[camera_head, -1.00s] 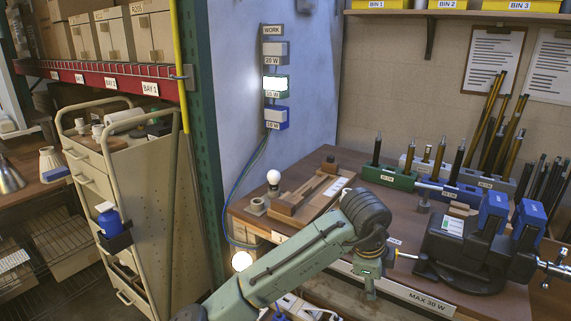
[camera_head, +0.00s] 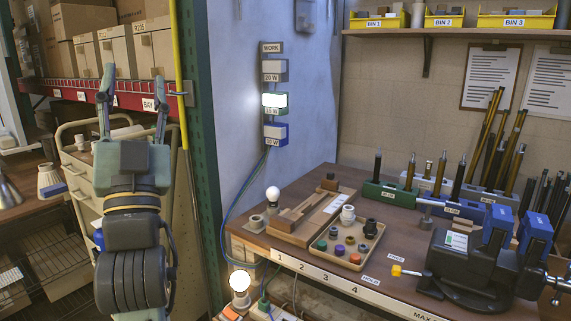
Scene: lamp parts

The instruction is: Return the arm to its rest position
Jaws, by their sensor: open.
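My gripper (camera_head: 134,100) is raised at the left of the head view, in front of the cart and the bay shelf. Its two fingers point up and stand apart, with nothing between them. The arm's wrist and dark ribbed joint (camera_head: 135,280) show below it, upright in the picture. The gripper is well to the left of the workbench (camera_head: 350,275) and apart from its parts.
The bench holds a tray (camera_head: 322,262) of small coloured parts, a white bulb (camera_head: 272,194), a black vise (camera_head: 465,265) and racks of rods (camera_head: 390,193). A lit bulb (camera_head: 240,281) is below the bench's left corner. A cart (camera_head: 80,180) stands behind my arm.

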